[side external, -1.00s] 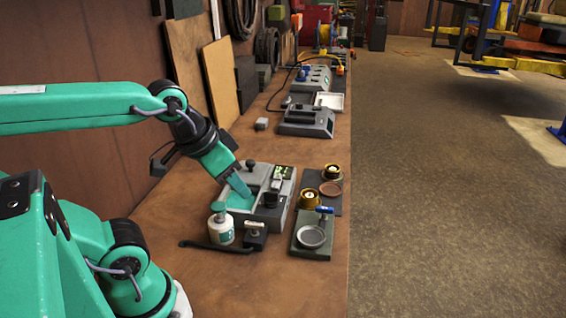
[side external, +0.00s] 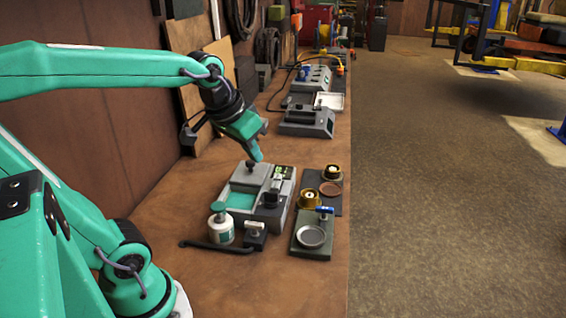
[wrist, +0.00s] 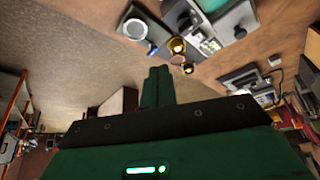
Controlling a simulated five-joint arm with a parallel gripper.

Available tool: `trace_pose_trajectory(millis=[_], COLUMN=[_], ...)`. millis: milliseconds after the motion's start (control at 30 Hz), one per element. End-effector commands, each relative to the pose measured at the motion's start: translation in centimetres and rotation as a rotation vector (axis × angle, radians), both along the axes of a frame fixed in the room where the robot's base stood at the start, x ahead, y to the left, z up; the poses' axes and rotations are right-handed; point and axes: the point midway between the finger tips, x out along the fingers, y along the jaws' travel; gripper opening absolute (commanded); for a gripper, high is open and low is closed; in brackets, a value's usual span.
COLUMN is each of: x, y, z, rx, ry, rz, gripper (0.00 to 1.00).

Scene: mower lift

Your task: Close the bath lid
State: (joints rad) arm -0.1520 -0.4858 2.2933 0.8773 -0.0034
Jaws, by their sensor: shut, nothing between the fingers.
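The bath is a grey bench unit (side external: 268,212) on the table in the side external view. Its teal basin (side external: 242,200) shows uncovered at the front. The grey lid (side external: 247,176), with a dark round knob (side external: 251,164), sits over the back part. My gripper (side external: 257,158) is shut and empty, its fingers pointing down close to the knob. I cannot tell whether they touch it. In the wrist view the shut green fingers (wrist: 159,86) point toward floor, and part of the unit appears at the top edge.
A white bottle (side external: 221,228) and a small black block with a pale handle (side external: 255,236) stand in front of the unit. To its right are a dish (side external: 311,237) and brass pieces (side external: 309,198). Another grey device (side external: 306,121) stands behind. Bare tabletop lies left of the unit.

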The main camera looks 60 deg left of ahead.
Motion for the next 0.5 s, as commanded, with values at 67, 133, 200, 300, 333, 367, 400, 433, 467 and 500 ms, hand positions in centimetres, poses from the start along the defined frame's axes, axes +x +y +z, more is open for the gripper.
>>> trace_pose_trajectory(millis=[67,133,200,300,333,367,400,433,467,500], x=[1.6,2.8,4.1,5.8,6.3,6.8,7.4,7.9,8.3,8.9], y=[1.4,2.7,4.0,6.0,6.7,7.3,8.3,9.0,9.7,10.6], z=[0.1,0.2,0.3,0.1,0.0,-0.1,-0.2,-0.3,-0.5,-0.7], rx=[-0.002,-0.005,-0.006,-0.009,-0.011,-0.012,-0.013,-0.014,-0.015,-0.016], ry=[0.012,0.019,0.025,0.035,0.038,0.041,0.045,0.047,0.05,0.053], rz=[0.039,0.069,0.1,0.144,0.157,0.17,0.188,0.201,0.214,0.231], gripper=[0.0,0.0,0.0,0.0,0.0,0.0,0.0,0.0,0.0,0.0])
